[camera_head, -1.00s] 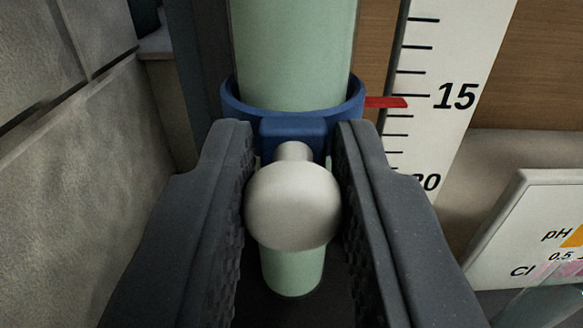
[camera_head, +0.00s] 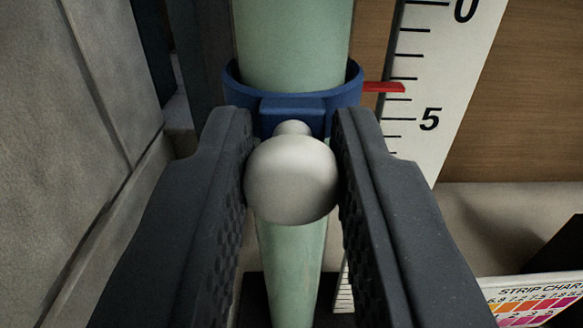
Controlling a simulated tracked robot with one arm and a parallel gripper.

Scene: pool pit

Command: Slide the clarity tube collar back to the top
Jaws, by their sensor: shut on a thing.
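The blue collar (camera_head: 292,112) sits around the pale green clarity tube (camera_head: 292,45). A pale round knob (camera_head: 291,180) sticks out from the collar toward the camera. My gripper (camera_head: 291,150) is shut on this knob, with one dark finger on each side. The collar's red pointer (camera_head: 382,87) reaches right onto the white scale (camera_head: 420,100), a little above the 5 mark and below the 0. The tube shows above and below the collar. The tube's top end is out of view.
A grey tiled wall (camera_head: 75,130) stands close on the left. A wooden panel (camera_head: 530,100) is behind the scale.

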